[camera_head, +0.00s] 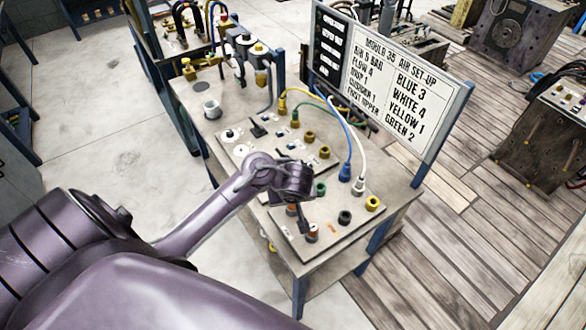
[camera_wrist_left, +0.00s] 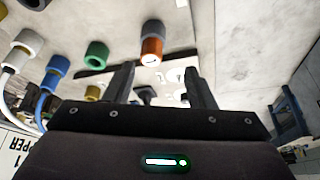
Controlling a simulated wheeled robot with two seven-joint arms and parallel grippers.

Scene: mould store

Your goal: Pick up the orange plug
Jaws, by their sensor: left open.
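In the left wrist view the orange plug (camera_wrist_left: 152,50) has a grey end and sits beyond and between the fingertips. My left gripper also shows in the left wrist view (camera_wrist_left: 160,78); its two fingers are apart and nothing is between them. They look close to the plug, but I cannot tell whether they touch it. My right gripper is not in view.
Near the plug stand a black socket (camera_head: 344,217), a yellow one (camera_head: 372,204) and a green one (camera_head: 320,189). Blue (camera_head: 345,173) and white (camera_head: 358,187) plugs with hoses stand behind. A set-up sign (camera_head: 395,85) rises at the bench's back edge.

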